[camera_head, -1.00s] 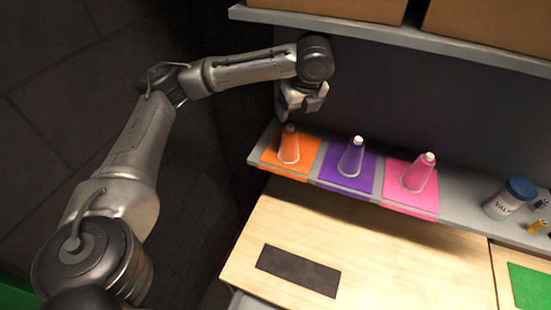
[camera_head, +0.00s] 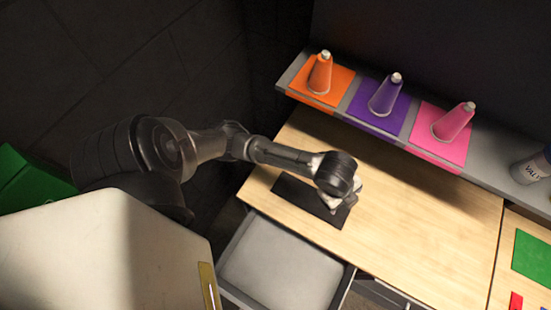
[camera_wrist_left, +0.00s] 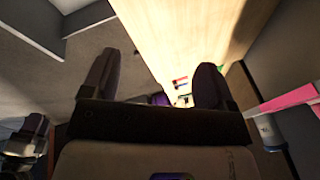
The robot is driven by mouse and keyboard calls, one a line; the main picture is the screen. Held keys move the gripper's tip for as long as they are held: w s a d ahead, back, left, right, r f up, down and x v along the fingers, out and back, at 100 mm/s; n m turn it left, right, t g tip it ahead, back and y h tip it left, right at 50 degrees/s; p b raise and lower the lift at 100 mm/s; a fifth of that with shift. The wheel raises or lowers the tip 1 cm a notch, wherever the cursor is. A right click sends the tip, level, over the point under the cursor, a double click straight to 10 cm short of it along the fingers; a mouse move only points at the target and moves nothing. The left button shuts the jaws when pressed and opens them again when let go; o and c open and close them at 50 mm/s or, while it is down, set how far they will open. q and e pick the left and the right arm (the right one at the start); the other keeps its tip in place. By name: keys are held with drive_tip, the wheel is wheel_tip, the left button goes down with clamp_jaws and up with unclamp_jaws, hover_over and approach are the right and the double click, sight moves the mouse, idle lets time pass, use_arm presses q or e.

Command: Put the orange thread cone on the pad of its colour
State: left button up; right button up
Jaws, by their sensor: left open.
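The orange thread cone (camera_head: 320,74) stands upright on the orange pad (camera_head: 342,84) at the left end of the grey shelf. A purple cone (camera_head: 385,95) stands on the purple pad (camera_head: 398,117), and a pink cone (camera_head: 453,124) stands on the pink pad (camera_head: 423,121). My left gripper (camera_head: 338,204) is over the wooden worktop by the dark mat (camera_head: 300,200), apart from all the cones. In the left wrist view its two fingers (camera_wrist_left: 160,88) are spread with nothing between them. My right gripper is not in view.
A grey open drawer (camera_head: 280,265) juts out below the worktop (camera_head: 400,215). A white jar (camera_head: 530,168) stands on the shelf (camera_head: 490,165) at right. A green mat (camera_head: 533,256) lies at the right edge. The worktop's middle is clear.

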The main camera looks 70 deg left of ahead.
use_arm(q)
drive_tip(key=s+a+f+n, duration=0.1)
drive_tip(key=s+f+n, duration=0.1)
drive_tip(key=s+n, duration=0.2)
drive_tip(key=s+f+n, duration=0.2)
drive_tip(key=s+n, duration=0.2)
drive_tip(key=s, duration=0.3)
drive_tip(key=s+a+f+n+y, duration=0.1)
drive_tip(key=s+f+n, duration=0.2)
drive_tip(key=s, duration=0.3)
drive_tip(key=shift+s+a+n, duration=0.25)
drive_tip(key=shift+a+n, duration=0.1)
drive_tip(key=shift+n, duration=0.35)
drive_tip(key=shift+r, duration=0.15)
